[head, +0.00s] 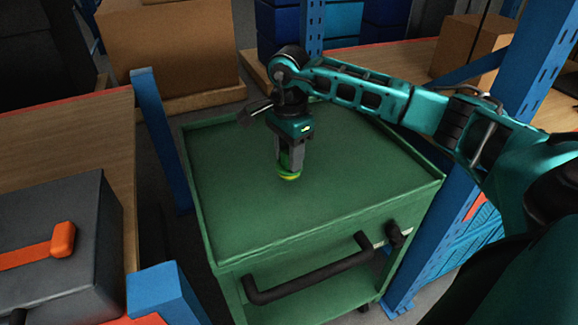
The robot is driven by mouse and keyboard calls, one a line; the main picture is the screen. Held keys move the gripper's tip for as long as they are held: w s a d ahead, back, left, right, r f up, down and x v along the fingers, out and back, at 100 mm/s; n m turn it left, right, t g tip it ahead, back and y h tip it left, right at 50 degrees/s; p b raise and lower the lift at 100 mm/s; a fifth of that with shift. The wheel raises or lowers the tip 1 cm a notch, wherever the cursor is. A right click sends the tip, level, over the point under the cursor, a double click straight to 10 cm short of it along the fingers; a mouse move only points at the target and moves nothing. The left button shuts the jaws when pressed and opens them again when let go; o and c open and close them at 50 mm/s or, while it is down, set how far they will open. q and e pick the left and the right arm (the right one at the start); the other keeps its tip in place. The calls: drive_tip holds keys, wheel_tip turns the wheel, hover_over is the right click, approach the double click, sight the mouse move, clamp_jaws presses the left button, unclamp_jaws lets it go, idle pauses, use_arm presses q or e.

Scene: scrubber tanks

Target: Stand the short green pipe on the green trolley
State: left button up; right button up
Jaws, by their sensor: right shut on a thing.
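The green trolley (240,225) stands in the middle of the head view, with a flat green top, a low rim and a black handle on its near side. My right gripper (288,160) reaches in from the right and points down over the trolley top. It is shut on the short green pipe (289,176), which is upright. Most of the pipe is hidden by the fingers; its lower end with a yellow-green rim shows at or just above the trolley top. I cannot tell whether it touches. My left gripper is not in view.
Blue rack posts stand left (160,140) and right (530,60) of the trolley. A dark case (90,225) with an orange latch lies on the left shelf. Cardboard boxes (165,45) are behind. The rest of the trolley top is clear.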

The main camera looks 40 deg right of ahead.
wheel_tip(320, 180, down, 4)
drive_tip(key=shift+r, duration=0.1)
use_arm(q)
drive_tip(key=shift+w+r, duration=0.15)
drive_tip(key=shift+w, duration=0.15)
use_arm(e)
drive_tip(key=o, duration=0.7)
drive_tip(key=shift+c, duration=0.2)
drive_tip(key=o, duration=0.4)
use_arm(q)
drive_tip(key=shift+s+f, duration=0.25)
